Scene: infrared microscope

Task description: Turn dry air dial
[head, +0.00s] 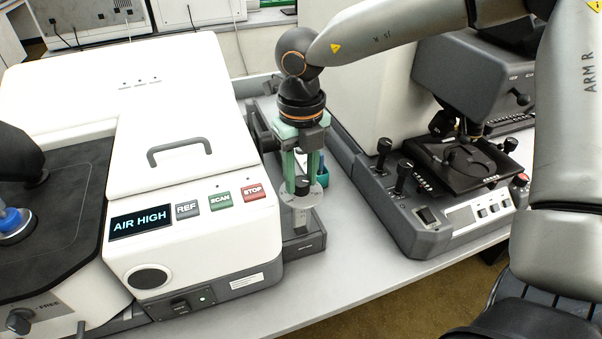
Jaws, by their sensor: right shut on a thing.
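The dry air dial is a black knob (302,187) on a pale round disc (303,200), set on a small grey stand beside the white instrument. My right gripper (302,178), with green fingers, comes down from above and is shut on the dial's knob. The fingers partly hide the knob. The display (140,222) on the white instrument (195,250) reads "AIR HIGH". My left gripper does not show.
REF (187,210), SCAN (219,201) and STOP (252,192) buttons lie left of the dial. A dark microscope (440,215) with upright knobs stands at the right. A teal cup (322,176) sits close behind the dial. The front table strip is clear.

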